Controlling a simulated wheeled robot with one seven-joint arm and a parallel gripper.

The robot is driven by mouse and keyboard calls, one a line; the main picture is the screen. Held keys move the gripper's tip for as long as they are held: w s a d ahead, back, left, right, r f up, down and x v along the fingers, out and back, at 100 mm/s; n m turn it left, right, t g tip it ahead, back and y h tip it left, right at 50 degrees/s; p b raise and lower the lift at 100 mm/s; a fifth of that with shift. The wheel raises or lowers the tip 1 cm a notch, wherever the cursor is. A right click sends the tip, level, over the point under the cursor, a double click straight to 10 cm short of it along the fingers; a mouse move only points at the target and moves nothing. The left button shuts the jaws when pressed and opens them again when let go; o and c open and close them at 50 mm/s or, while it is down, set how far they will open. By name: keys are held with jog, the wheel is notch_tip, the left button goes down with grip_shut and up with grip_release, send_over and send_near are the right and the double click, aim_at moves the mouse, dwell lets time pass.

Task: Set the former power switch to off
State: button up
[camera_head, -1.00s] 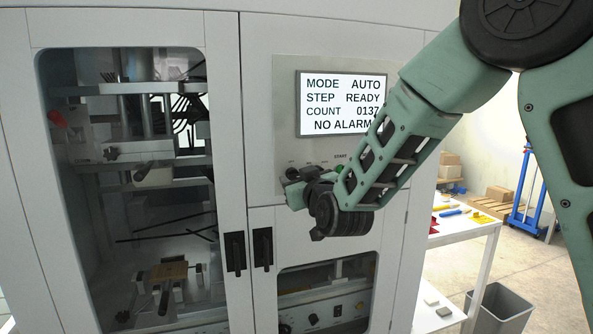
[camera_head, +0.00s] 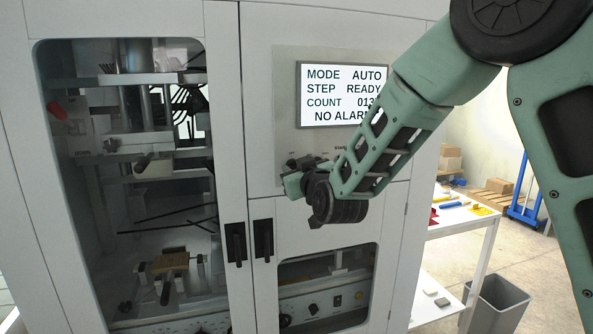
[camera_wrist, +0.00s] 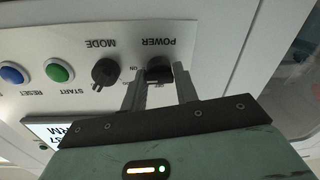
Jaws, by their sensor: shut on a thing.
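The power switch (camera_wrist: 158,68) is a black rotary knob under the label POWER in the upside-down wrist view. My gripper (camera_wrist: 160,82) has its two fingers on either side of this knob and is shut on it. The knob's pointer is hidden between the fingers, so I cannot tell its setting. In the head view my gripper (camera_head: 290,182) is at the lower left of the control panel (camera_head: 284,120), and it hides the power switch there.
Beside the power switch are the black MODE knob (camera_wrist: 105,72), the green START button (camera_wrist: 59,70) and the blue RESET button (camera_wrist: 12,74). The display (camera_head: 340,95) reads MODE AUTO, STEP READY. Two black door handles (camera_head: 262,240) stick out below. A table (camera_head: 465,225) stands at right.

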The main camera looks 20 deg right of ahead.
jog(key=n, duration=0.8)
jog(key=n+h, duration=0.1)
jog(key=n, duration=0.7)
jog(key=shift+a+r+n+g, duration=0.1)
jog(key=shift+r+n+g, duration=0.05)
jog(key=shift+n+g, duration=0.15)
jog(key=shift+p, duration=0.35)
jog(key=o, duration=0.9)
jog(key=shift+o, duration=0.2)
